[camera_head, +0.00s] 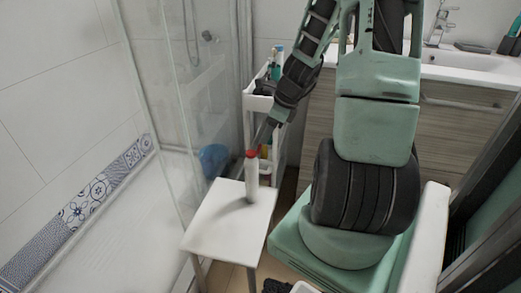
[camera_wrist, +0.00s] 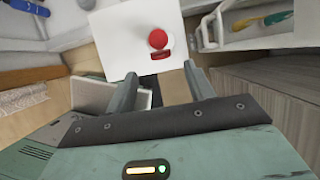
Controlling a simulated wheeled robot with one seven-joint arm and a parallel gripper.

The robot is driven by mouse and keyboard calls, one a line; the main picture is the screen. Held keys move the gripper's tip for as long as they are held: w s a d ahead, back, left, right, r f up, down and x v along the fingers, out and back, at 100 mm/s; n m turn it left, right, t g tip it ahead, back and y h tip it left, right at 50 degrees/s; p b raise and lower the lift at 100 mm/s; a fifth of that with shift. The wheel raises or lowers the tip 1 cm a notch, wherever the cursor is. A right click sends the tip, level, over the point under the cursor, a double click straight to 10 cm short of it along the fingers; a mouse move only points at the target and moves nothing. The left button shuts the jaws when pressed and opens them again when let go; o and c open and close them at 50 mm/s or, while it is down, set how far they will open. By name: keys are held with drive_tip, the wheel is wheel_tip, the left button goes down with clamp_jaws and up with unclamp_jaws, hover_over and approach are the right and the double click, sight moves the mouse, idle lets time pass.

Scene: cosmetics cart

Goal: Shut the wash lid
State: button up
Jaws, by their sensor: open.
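The wash is a white bottle (camera_head: 252,182) with a red top, upright on a small white table. In the head view its red lid (camera_head: 252,154) is at the top. In the wrist view the red lid (camera_wrist: 157,36) shows as a round disc, with a separate red piece (camera_wrist: 162,56) just below it and some white between. The lid's exact angle is hard to tell. My gripper (camera_wrist: 162,86) is open and empty, its two fingers apart, short of the bottle in the wrist view. In the head view my gripper (camera_head: 264,134) is close above and right of the lid, partly dark and small.
The white table (camera_head: 205,230) is otherwise clear around the bottle. A white cart (camera_head: 258,103) with bottles stands behind it. A glass shower screen (camera_head: 160,100) is at left. A wooden vanity with a sink (camera_head: 465,62) is at right.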

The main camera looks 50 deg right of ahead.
sight(261, 145)
drive_tip(key=b+x, duration=0.1)
drive_tip(key=x, duration=0.5)
drive_tip(key=shift+w+f+b, duration=0.15)
drive_tip(key=shift+f+b, duration=0.15)
drive_tip(key=shift+b, duration=0.05)
drive_tip(key=c, duration=1)
